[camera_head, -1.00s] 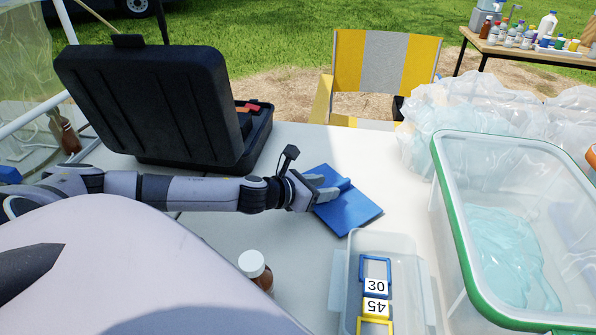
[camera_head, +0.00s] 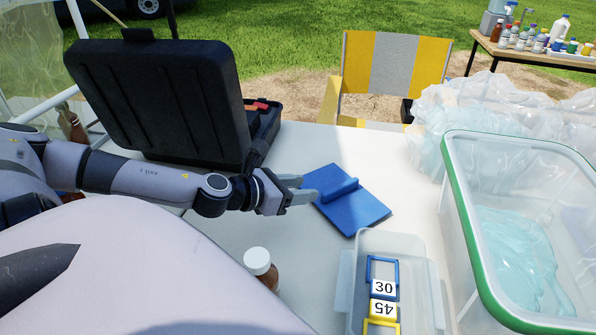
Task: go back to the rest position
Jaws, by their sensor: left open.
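My left arm comes in from the left over the white table. My left gripper (camera_head: 301,189) is open and empty, with its fingers pointing right. Its fingertips are at the left edge of a blue plate with a raised handle bar (camera_head: 345,200), which lies on the table. I cannot tell whether they touch it. My right gripper is not in view.
An open black case (camera_head: 160,100) stands behind my left arm. A brown bottle with a white cap (camera_head: 259,264) stands in front. A clear box with number tags (camera_head: 348,290) and a green-rimmed container (camera_head: 462,215) are at the right. A striped chair (camera_head: 391,65) stands behind.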

